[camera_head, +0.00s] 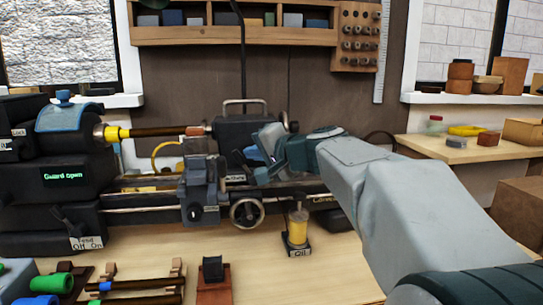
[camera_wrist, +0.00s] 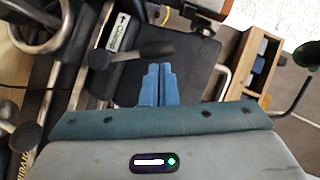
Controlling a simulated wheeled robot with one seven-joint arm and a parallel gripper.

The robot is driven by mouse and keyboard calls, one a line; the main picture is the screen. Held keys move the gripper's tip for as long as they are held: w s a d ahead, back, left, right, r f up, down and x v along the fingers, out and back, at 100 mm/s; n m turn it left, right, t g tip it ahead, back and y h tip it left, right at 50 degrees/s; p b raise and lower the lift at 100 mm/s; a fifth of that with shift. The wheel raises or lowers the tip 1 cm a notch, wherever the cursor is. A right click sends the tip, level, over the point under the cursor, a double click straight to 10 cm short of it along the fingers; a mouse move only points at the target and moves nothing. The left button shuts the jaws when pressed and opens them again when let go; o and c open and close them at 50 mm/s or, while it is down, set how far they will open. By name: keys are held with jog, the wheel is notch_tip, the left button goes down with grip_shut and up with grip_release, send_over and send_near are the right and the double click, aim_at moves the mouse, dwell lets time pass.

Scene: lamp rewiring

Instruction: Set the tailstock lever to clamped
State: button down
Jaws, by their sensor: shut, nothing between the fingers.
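The tailstock (camera_head: 237,130) is a dark block on the lathe bed, partly hidden behind my gripper; its dark face also fills the middle of the wrist view (camera_wrist: 192,75). The tailstock lever (camera_wrist: 145,50) is a short dark handle lying nearly level in the wrist view, with a round hub at its left end. A white label with an arrow and lettering (camera_wrist: 118,32) sits just above the lever. My gripper (camera_wrist: 160,67) is shut and empty. Its blue fingertips are just below the lever's right end; I cannot tell whether they touch. In the head view my gripper (camera_head: 254,154) is in front of the tailstock.
A handwheel (camera_head: 247,212) and carriage (camera_head: 200,190) stand left of my arm. The headstock (camera_head: 75,150) reads "Guard open". An oil pot (camera_head: 297,228) stands in front of the bed. A wooden rack (camera_wrist: 248,65) is at the wrist view's right.

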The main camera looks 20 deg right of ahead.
jog(key=shift+a, duration=0.4)
jog(key=shift+w, duration=0.1)
dwell(0.4)
jog(key=w+d+r+v, duration=0.1)
jog(key=d+v, duration=0.1)
jog(key=v, duration=1.1)
jog(key=shift+w+r, duration=0.2)
jog(key=shift+r, duration=0.1)
jog(key=shift+a, duration=0.1)
